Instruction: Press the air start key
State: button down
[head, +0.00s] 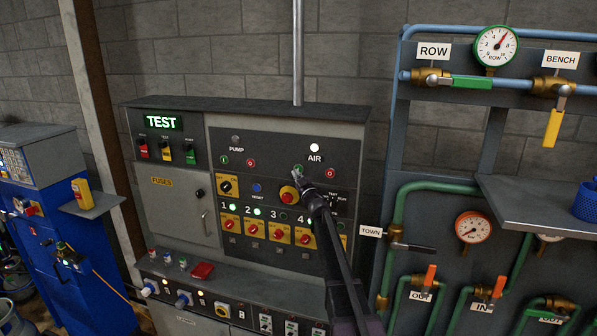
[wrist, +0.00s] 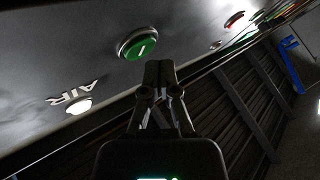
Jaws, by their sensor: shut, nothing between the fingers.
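The green air start key (wrist: 139,44), marked with a white bar, is on the dark panel in the wrist view. In the head view it shows only in part, under the AIR label, at my fingertips. My gripper (wrist: 160,72) is shut and empty, its fingertips close beside and below the green key in the wrist view. I cannot tell whether they touch it. In the head view my gripper (head: 301,180) reaches up from the lower right across the panel. The white AIR lamp (head: 314,147) is lit and also shows in the wrist view (wrist: 78,106).
The red air key (head: 330,173) is right of the green one. Pump keys (head: 250,163) are to the left. Pipes with a gauge (head: 496,46) and valves stand at the right.

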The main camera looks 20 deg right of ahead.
jog(key=shift+s+a, duration=0.7)
jog(key=shift+s, duration=0.35)
jog(key=shift+s+a, duration=0.7)
jog(key=shift+s, duration=0.35)
jog(key=s+f+m+g+h+b, duration=0.3)
jog(key=s+f+m+g+h, duration=0.15)
jog(key=s+f, duration=0.55)
jog(key=s+f+m+g+h+b, duration=0.35)
jog(key=s+f+g, duration=0.35)
jog(key=f, duration=0.6)
jog(key=s+a+f+g+y+b, duration=0.1)
jog(key=s+a+f+g, duration=0.2)
jog(key=s, duration=0.6)
jog(key=s+a+f+g+y+b, duration=0.2)
jog(key=s+a+f+g, duration=0.1)
jog(key=s, duration=0.6)
jog(key=s+a+f+g+y+b, duration=0.1)
jog(key=s+a+f+g, duration=0.2)
jog(key=s+f, duration=0.3)
jog(key=s+a, duration=0.1)
jog(key=s, duration=0.2)
jog(key=shift+a+n+g+y+b, duration=0.25)
jog(key=shift+n+g+y+b, duration=0.05)
jog(key=shift+g, duration=0.05)
